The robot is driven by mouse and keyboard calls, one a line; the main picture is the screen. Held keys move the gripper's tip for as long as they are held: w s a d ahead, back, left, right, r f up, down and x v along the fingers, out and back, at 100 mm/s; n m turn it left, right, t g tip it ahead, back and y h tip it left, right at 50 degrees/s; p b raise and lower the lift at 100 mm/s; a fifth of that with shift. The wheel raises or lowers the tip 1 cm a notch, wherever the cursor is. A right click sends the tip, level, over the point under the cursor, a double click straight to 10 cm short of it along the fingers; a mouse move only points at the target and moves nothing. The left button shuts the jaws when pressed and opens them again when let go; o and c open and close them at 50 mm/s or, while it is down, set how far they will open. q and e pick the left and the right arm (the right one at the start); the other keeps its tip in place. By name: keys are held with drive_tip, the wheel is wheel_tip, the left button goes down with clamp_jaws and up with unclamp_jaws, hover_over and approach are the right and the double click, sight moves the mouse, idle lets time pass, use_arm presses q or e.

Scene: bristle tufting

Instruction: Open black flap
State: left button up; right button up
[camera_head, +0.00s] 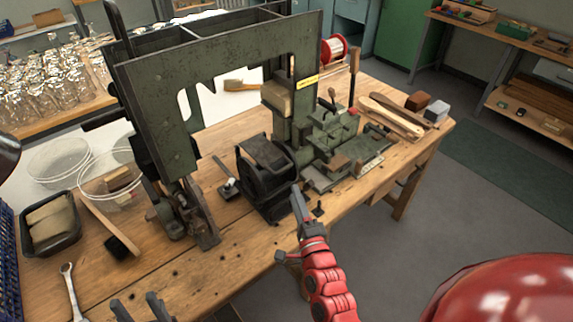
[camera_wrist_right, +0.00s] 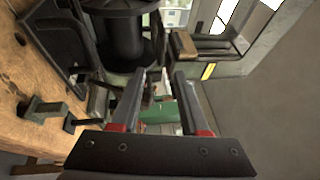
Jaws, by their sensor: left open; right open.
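The black flap (camera_head: 267,152) sits on top of a dark boxy housing (camera_head: 272,190) at the front of the green machine. It appears tilted, and I cannot tell how far it is open. My right gripper (camera_head: 306,203) is open just right of the housing's front side. In the right wrist view, its two fingers (camera_wrist_right: 158,76) are apart with nothing between them. A black frame-like part (camera_wrist_right: 60,40), possibly the flap, and a dark cylinder (camera_wrist_right: 125,38) lie beyond them. My left gripper (camera_head: 136,305) is open and empty at the bottom left, over the bench's front edge.
The green machine frame (camera_head: 160,95) rises over the wooden bench (camera_head: 235,262). A lever with a pale knob (camera_head: 228,186) stands left of the housing. A black tray (camera_head: 48,225), wrench (camera_head: 71,290) and brush (camera_head: 115,235) lie at left. Floor before the bench is clear.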

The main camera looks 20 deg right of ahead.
sight(286, 167)
drive_tip(key=w, duration=0.3)
drive_tip(key=w+r+p, duration=0.1)
drive_tip(key=w, duration=0.2)
drive_tip(key=w+p, duration=0.1)
drive_tip(key=w, duration=0.3)
drive_tip(key=shift+d+r, duration=0.25)
drive_tip(key=shift+r, duration=0.1)
clamp_jaws()
drive_tip(key=shift+r, duration=0.1)
idle(0.7)
